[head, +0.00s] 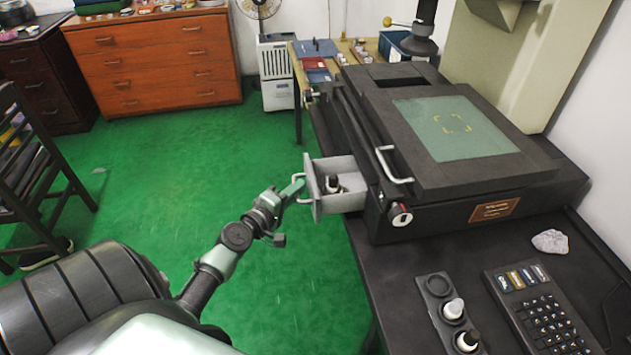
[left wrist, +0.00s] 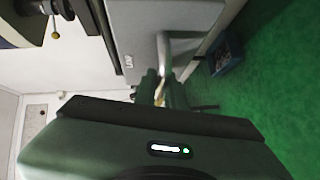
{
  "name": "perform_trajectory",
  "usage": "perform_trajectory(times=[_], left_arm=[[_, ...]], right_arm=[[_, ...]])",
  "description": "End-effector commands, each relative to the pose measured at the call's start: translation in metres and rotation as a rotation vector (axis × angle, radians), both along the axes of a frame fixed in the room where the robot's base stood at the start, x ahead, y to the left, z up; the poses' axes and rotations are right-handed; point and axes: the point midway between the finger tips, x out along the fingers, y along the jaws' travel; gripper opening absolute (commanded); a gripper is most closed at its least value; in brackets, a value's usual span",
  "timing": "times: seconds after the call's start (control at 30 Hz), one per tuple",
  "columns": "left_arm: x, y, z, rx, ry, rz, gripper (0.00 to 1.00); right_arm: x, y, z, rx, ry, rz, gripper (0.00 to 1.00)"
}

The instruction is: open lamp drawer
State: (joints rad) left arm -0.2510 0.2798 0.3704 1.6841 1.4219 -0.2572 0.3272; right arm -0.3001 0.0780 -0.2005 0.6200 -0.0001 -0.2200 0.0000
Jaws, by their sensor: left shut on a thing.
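The lamp drawer (head: 341,201) is a small light-grey drawer that stands pulled out of the left side of the black machine (head: 440,222). A dark object with a pale part (head: 332,183) lies inside it. My left gripper (head: 298,188) is shut on the drawer's handle (head: 302,179), at the drawer's front. In the left wrist view the handle (left wrist: 164,50) shows between the fingers (left wrist: 161,88), on the grey drawer front (left wrist: 190,22) with a small label. My right gripper is not in view.
A pale stone (head: 550,241), a keypad (head: 540,310) and a holder (head: 447,310) with two bulb-like items lie on the black bench. The green floor (head: 190,190) left of the drawer is clear. A dark chair (head: 35,175) stands far left.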

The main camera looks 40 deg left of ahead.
Motion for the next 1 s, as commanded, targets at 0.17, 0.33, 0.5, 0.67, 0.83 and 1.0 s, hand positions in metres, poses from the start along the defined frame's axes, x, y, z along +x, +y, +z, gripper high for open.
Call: perform_trajectory(times=[0.17,0.33,0.5,0.67,0.83,1.0], left_arm=[[-0.003,0.002,-0.001,0.0,0.004,-0.002,0.0],[-0.003,0.001,-0.001,-0.001,0.003,-0.002,0.14],[-0.003,0.001,-0.001,0.0,0.002,-0.002,0.2],[-0.003,0.001,0.0,0.0,0.002,-0.002,0.2],[-0.018,0.0,0.0,0.0,0.003,-0.002,0.2],[-0.048,-0.003,0.003,-0.001,0.004,-0.002,0.2]], right_arm=[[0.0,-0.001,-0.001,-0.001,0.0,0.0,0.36],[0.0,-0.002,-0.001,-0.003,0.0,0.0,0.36],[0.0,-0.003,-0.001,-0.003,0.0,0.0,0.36],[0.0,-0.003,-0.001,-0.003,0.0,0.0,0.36],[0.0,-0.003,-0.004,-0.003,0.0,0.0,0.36],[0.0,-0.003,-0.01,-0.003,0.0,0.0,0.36]])
